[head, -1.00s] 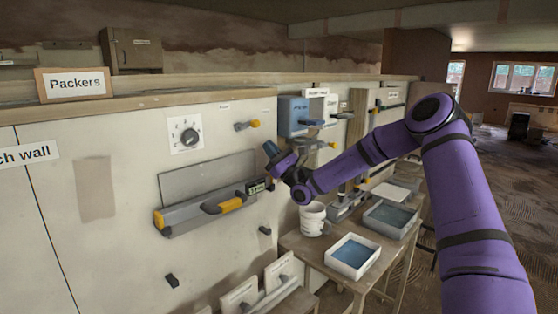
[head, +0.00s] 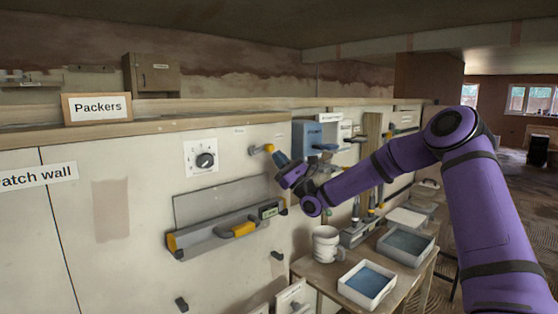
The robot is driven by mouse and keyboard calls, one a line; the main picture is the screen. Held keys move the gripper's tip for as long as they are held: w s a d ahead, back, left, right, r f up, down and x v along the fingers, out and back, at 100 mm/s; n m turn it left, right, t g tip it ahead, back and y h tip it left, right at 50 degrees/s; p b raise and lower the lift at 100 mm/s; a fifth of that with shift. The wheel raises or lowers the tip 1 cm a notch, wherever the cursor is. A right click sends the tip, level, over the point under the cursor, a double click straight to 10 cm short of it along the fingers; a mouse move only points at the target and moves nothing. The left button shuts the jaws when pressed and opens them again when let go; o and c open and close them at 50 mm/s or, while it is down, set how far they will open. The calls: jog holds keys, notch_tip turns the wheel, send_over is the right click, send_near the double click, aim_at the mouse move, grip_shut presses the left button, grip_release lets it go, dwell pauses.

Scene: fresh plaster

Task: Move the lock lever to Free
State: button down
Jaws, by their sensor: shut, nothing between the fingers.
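A small grey lever with an orange-yellow tip (head: 262,149) sticks out of the pale wall panel, right of a dial. It appears to be the lock lever; the small label above it is too small to read, so its setting cannot be told. My gripper (head: 276,153) is shut and empty, right at the lever's orange tip, just below and to its right. Whether they touch cannot be told. The fingers are small in the view and partly merge with the lever tip.
A dial (head: 206,160) is to the left. A long grey-and-yellow tool (head: 222,232) is on the panel below. A blue box (head: 307,138) is to the right. A table with a white mug (head: 326,246) and trays (head: 346,290) stands below my arm.

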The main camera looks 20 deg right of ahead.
jog(key=shift+r+n+g+y, duration=0.3)
jog(key=shift+n+g+y, duration=0.3)
jog(key=shift+n+g, duration=0.3)
notch_tip(320, 180, up, 7)
jog(key=s+a+n+g+h, duration=0.1)
jog(key=a+n+g, duration=0.1)
jog(key=n+g, duration=1)
jog(key=shift+n+h, duration=0.4)
jog(key=shift+n, duration=2.6)
jog(key=shift+a+f, duration=0.1)
